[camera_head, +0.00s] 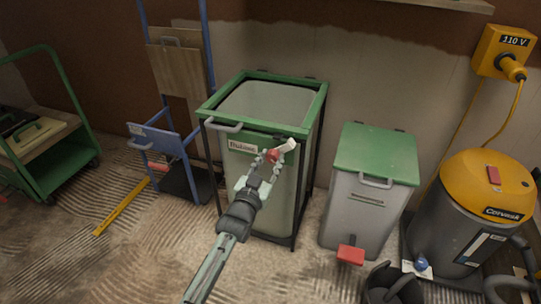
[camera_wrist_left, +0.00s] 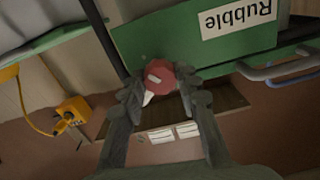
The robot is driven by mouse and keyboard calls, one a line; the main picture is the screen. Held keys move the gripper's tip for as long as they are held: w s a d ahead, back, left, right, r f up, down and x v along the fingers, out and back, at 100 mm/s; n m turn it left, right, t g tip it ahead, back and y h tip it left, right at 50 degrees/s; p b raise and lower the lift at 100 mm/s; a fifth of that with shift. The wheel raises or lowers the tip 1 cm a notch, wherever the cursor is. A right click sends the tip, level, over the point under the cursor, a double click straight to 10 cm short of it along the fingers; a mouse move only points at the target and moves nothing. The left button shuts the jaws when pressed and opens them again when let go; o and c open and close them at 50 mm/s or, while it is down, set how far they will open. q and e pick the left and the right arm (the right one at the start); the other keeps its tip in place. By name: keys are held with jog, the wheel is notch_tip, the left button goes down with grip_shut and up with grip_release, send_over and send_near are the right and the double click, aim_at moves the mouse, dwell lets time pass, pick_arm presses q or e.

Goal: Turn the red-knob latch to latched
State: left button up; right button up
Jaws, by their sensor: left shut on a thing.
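The red-knob latch (camera_head: 272,156) is on the front of the green-framed bin labelled "Rubble", just right of the label. A pale lever or pointer (camera_head: 289,146) slants up and right from it in the head view. In the left wrist view, which is upside down, the red knob (camera_wrist_left: 160,74) sits between the fingers with a pale mark on its face. My left gripper (camera_head: 268,162) is shut on the red knob; its fingers also show in the wrist view (camera_wrist_left: 160,92), partly covering the knob's sides. My right gripper is out of view.
The Rubble bin (camera_head: 222,110) stands against the wall. A grey bin with a green lid (camera_head: 375,150) and red pedal (camera_head: 350,255) stands to its right, then a yellow-topped vacuum (camera_head: 490,175). A blue hand truck (camera_head: 165,140) stands left. A yellow level (camera_head: 120,207) lies on the floor.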

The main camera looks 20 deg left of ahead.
pick_arm(q)
jog(key=shift+n, duration=0.5)
jog(key=n+p, duration=0.2)
jog(key=n, duration=0.4)
jog(key=shift+n+p, duration=0.3)
jog(key=shift+p, duration=0.1)
jog(key=shift+n, duration=1.2)
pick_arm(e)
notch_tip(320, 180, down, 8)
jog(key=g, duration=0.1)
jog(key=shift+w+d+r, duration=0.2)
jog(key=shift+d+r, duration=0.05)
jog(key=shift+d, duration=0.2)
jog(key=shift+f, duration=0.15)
pick_arm(q)
jog(key=o, duration=1.2)
jog(key=shift+c, duration=0.2)
jog(key=shift+s, duration=0.1)
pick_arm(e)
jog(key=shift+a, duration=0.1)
